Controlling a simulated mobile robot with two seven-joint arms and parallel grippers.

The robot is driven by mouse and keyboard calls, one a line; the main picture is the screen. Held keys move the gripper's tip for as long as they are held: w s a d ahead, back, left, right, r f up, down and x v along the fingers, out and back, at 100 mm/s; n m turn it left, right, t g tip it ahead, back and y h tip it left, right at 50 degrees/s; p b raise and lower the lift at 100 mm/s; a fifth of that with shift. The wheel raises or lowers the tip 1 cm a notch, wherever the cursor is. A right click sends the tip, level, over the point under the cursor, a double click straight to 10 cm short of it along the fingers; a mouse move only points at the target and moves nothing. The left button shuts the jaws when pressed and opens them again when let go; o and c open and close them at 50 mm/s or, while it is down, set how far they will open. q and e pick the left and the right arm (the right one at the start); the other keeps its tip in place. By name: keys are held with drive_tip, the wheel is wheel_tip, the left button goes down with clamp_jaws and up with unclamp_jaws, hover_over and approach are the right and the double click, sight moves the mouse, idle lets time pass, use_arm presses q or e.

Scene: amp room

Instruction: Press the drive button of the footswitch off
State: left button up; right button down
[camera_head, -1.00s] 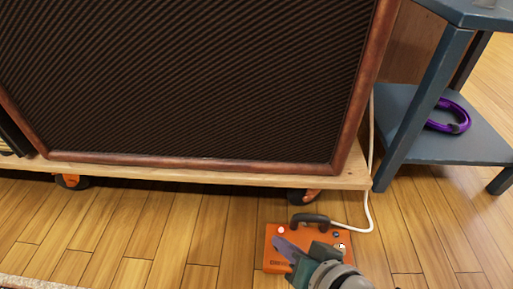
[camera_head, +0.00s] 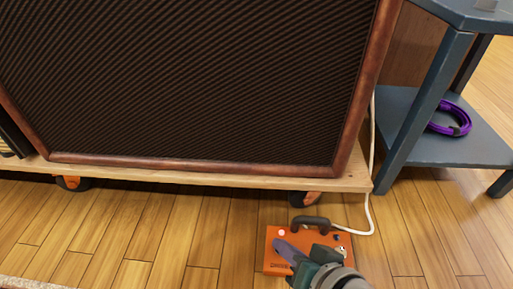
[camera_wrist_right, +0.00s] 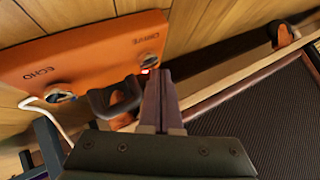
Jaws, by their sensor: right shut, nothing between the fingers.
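The orange footswitch (camera_head: 274,262) lies on the wood floor in front of the speaker cabinet, with a dark handle on its far edge. In the right wrist view the footswitch (camera_wrist_right: 85,48) shows the words ECHO and DRIVE. The drive button (camera_wrist_right: 149,61) has a red glow by it; in the head view it shows as a pale spot (camera_head: 281,232). The echo button (camera_wrist_right: 60,94) is at the other end. My right gripper (camera_head: 279,244) is shut and empty, its tips just beside the drive button. Whether they touch is unclear. My left gripper is out of view.
The large speaker cabinet (camera_head: 190,80) stands on a wooden wheeled board (camera_head: 220,176) behind the footswitch. A white cable (camera_head: 368,215) runs from the footswitch up beside it. A blue-grey stand (camera_head: 410,120) with a purple coiled cable (camera_head: 452,118) is at right.

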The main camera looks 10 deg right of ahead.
drive_tip(key=shift+f, duration=0.1)
drive_tip(key=shift+d+f, duration=0.1)
drive_tip(key=shift+f, duration=0.25)
idle(0.4)
drive_tip(key=shift+r+p, duration=0.45)
drive_tip(key=shift+a, duration=0.25)
drive_tip(key=shift+r, duration=0.1)
